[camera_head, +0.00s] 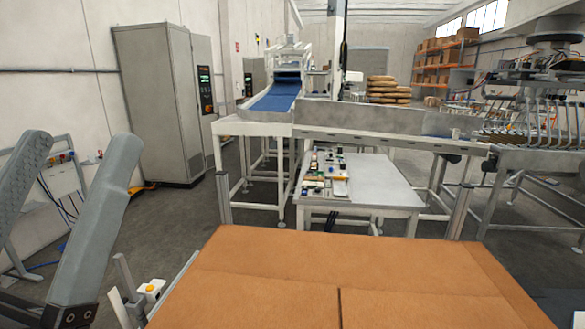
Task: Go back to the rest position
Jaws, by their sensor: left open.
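My left gripper (80,145) is at the left edge of the view, close to the camera. Its two grey fingers point upward and stand wide apart, with nothing between them. The gripper is left of a large brown cardboard surface (330,268) in the foreground and apart from it in the picture. The lower part of the gripper is cut off by the frame. My right gripper is not in view.
A grey work table (375,182) with small parts stands beyond the cardboard, before a conveyor (275,97) with a blue belt. A grey cabinet (165,105) stands back left. A machine head with several curved rods (540,122) hangs at right. Floor shows between them.

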